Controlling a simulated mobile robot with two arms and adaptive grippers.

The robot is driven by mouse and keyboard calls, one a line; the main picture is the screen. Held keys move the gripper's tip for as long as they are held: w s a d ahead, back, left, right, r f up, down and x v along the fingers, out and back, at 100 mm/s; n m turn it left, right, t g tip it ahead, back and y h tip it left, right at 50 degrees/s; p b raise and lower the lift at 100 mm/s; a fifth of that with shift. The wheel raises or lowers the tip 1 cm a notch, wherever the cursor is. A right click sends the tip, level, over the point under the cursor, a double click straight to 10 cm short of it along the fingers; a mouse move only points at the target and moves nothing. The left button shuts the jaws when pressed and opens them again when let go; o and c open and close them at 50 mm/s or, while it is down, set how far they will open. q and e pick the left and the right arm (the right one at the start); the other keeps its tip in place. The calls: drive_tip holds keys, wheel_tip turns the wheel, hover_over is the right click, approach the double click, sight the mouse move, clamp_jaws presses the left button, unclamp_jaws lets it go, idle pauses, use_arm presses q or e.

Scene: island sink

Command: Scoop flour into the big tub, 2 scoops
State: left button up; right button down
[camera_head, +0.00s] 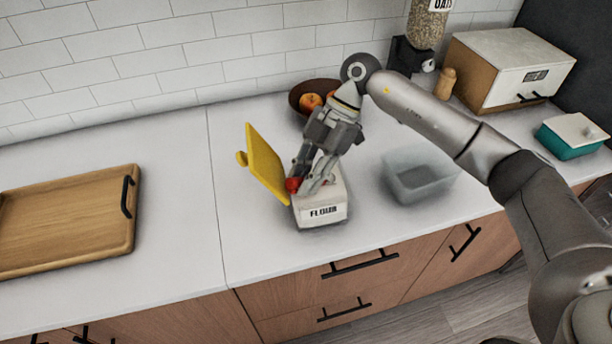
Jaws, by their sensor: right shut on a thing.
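The white flour container (322,214), labelled FLOUR, stands on the counter near its front edge. Its yellow lid (266,164) stands open, tilted up at the left side. My right gripper (308,182) reaches down at the container's opening and is shut on a red thing (293,184), which looks like the scoop's handle. The rest of the scoop is hidden by the gripper and the container. The big clear tub (420,174) stands on the counter to the right of the flour and looks empty. My left gripper is not in view.
A wooden tray (70,222) with black handles lies at the left. A fruit bowl (300,88) stands behind my gripper. An oats dispenser (428,25), a bread box (510,65) and a teal box (570,138) stand at the right. The counter between tray and flour is clear.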

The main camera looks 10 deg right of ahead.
idle(0.4)
drive_tip(key=shift+r+p, duration=3.65)
drive_tip(key=shift+r, duration=0.6)
